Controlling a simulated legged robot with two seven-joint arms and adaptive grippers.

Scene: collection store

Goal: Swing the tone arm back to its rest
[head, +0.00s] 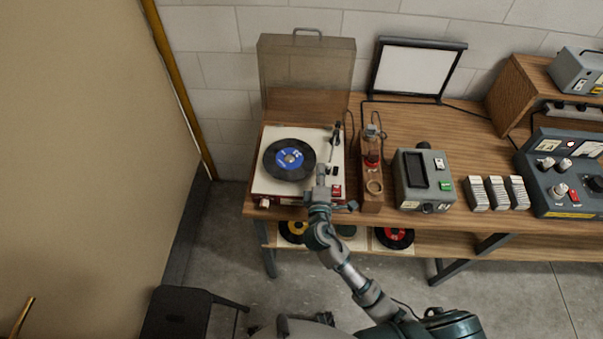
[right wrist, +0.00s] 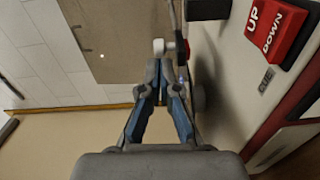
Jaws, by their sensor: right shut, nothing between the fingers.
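The record player (head: 257,183) stands at the left end of the wooden bench with its lid (head: 306,70) raised. A black record (head: 275,172) with a blue label lies on it. The tone arm (head: 332,150) runs from its pivot at the back right toward the front, beside the record's right edge. My right gripper (head: 321,170) is over the front right of the deck, near the tone arm's front end. In the right wrist view the right gripper (right wrist: 160,68) is shut and empty, close beside a thin dark rod; contact cannot be told. My left gripper is not in view.
A red UP/DOWN switch (right wrist: 275,28) is on the deck right of the gripper. A wooden stand (head: 371,190) holding a bottle-like item is close to the player's right. A grey meter box (head: 424,180) stands further right. A wall is at the left.

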